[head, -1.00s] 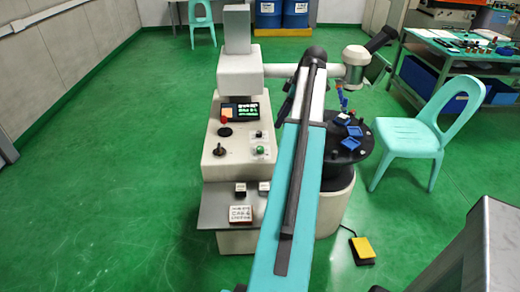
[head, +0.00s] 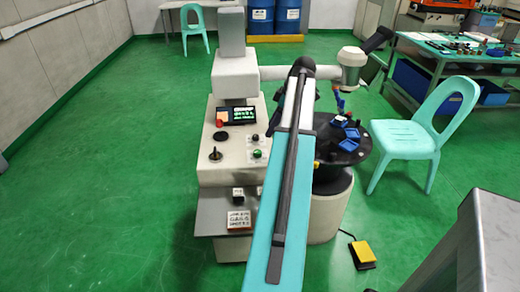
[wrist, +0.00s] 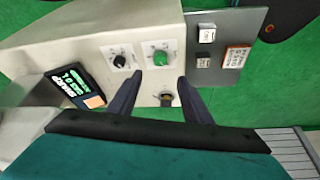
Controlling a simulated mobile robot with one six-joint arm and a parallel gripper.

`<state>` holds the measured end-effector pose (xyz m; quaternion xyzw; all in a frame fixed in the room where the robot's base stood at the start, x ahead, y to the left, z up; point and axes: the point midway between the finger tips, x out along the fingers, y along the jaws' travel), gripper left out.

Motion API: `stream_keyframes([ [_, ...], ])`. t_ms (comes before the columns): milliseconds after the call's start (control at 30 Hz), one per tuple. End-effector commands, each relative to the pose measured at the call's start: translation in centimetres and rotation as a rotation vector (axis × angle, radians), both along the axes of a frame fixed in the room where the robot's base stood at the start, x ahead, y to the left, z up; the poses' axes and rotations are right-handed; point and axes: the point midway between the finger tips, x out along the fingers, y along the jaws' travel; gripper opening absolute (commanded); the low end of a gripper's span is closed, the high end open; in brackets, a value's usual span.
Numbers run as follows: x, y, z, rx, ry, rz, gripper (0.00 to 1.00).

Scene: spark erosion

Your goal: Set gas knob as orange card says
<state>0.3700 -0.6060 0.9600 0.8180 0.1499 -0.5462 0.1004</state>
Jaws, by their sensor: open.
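The green knob (wrist: 160,57) and the black knob (wrist: 120,62) sit side by side on pale dial plates on the machine's panel. I cannot read which one is the gas knob. In the head view the green knob (head: 257,153) is nearer than the black knob (head: 255,137). An orange card (wrist: 95,101) is at the display's corner, its text unreadable; it also shows in the head view (head: 219,112). My gripper (wrist: 159,77) is open and empty, its fingertips showing just below the green knob in the wrist view. The arm hides the gripper in the head view.
A black lever (head: 215,154) stands left of the knobs; it shows between my fingers in the wrist view (wrist: 166,99). The screen (head: 238,115) is behind. A framed sign (head: 238,220) is on the grey shelf. A round black table (head: 372,150) and a chair (head: 420,130) stand right.

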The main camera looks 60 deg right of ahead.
Motion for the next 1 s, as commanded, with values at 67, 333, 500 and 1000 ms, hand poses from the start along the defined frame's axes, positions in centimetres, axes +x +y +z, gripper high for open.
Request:
stream_keyframes([
  [67,0.2,0.2,-0.7,0.003,0.001,0.001,0.45],
  [333,1.3,0.6,-3.7,0.002,0.001,0.0,0.45],
  [500,2.1,0.9,-5.6,0.002,0.001,0.0,0.45],
  [1000,4.1,1.6,-10.8,0.002,0.001,-0.001,0.45],
])
